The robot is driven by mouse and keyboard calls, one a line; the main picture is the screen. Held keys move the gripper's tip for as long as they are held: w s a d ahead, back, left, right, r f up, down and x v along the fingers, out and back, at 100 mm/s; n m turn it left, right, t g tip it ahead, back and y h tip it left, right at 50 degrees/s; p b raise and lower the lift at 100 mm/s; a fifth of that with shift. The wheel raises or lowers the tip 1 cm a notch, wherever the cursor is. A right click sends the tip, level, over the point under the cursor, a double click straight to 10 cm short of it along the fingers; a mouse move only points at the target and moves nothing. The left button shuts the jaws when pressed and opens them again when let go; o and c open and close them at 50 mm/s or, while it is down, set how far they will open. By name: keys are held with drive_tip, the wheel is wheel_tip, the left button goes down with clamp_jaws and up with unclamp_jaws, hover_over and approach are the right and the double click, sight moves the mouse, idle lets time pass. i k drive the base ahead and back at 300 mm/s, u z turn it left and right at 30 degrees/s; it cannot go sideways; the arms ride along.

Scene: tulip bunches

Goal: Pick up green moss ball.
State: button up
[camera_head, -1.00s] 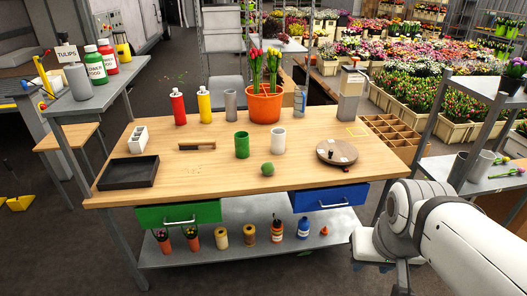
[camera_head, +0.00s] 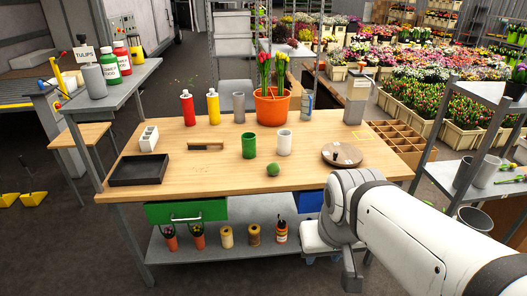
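The green moss ball (camera_head: 273,170) is small and round. It rests on the wooden table (camera_head: 220,179) near its front edge, in front of a green cup (camera_head: 249,145) and a white cup (camera_head: 284,142). Nothing touches it. My white arm reaches in from the lower right, its visible end at the table's front edge, to the right of the ball. My gripper's fingers cannot be made out.
A round brown turntable (camera_head: 342,156) stands right of the ball. A black tray (camera_head: 139,171) lies at the left. An orange pot of tulips (camera_head: 272,106) stands at the back. The green drawer (camera_head: 187,210) juts out below the front edge. The tabletop around the ball is clear.

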sight(272, 169)
drive_tip(key=z, duration=0.05)
drive_tip(key=i, duration=1)
drive_tip(key=u, duration=0.1)
